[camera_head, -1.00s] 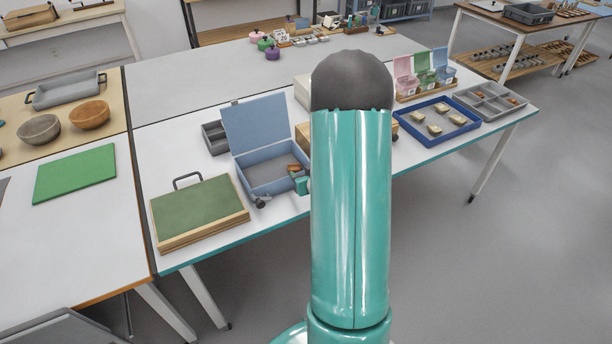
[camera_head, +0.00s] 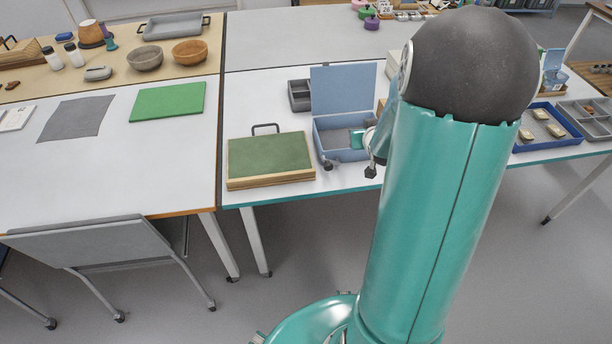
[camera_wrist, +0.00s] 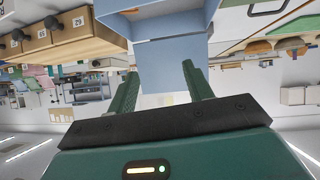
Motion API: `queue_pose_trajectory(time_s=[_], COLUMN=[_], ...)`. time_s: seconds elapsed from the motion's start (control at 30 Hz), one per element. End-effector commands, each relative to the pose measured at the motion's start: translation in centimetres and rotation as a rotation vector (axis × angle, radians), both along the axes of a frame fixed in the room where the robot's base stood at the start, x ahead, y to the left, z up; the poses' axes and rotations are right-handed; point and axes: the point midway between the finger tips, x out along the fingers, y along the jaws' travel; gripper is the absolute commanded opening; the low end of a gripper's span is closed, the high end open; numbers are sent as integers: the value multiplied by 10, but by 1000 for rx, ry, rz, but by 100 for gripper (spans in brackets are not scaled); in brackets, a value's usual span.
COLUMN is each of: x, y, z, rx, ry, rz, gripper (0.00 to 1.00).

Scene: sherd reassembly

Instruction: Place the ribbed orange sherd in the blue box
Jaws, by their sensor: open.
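The blue box (camera_head: 322,143) stands on the white table with its lid (camera_head: 343,88) raised. It also shows in the wrist view (camera_wrist: 168,52). My gripper (camera_wrist: 160,78) is open, with two green fingers apart and nothing seen between them; the box lies beyond the fingertips. In the head view my arm covers the right part of the box and most of the gripper. A small orange patch (camera_wrist: 130,10) shows at the top of the wrist view, seemingly inside the box. I cannot make out ribs on it, so I cannot tell if it is the ribbed orange sherd.
A green-topped wooden board (camera_head: 268,158) with a handle lies left of the box. A grey divided tray (camera_head: 299,95) is behind it. A blue tray (camera_head: 520,146) with pale sherds is at the right. A green mat (camera_head: 168,101) lies on the left table.

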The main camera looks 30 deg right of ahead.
Motion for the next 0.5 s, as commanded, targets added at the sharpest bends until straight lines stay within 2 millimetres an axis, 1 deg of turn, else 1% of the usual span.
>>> queue_pose_trajectory(time_s=[0.03,0.1,0.17,0.2,0.27,0.3,0.37,0.4,0.47,0.5], x=[1,-2,-7,-12,-21,-28,-40,-49,-65,-76], y=[18,39,59,73,93,108,129,143,165,179], z=[21,43,59,70,86,95,109,117,128,136], rx=[-8,-7,-3,-1,8,17,27,36,52,63], ry=[19,56,90,111,143,164,194,216,247,267], rz=[10,16,23,30,40,48,64,75,96,111], gripper=[51,51,51,51,51,51,51,51,51,51])
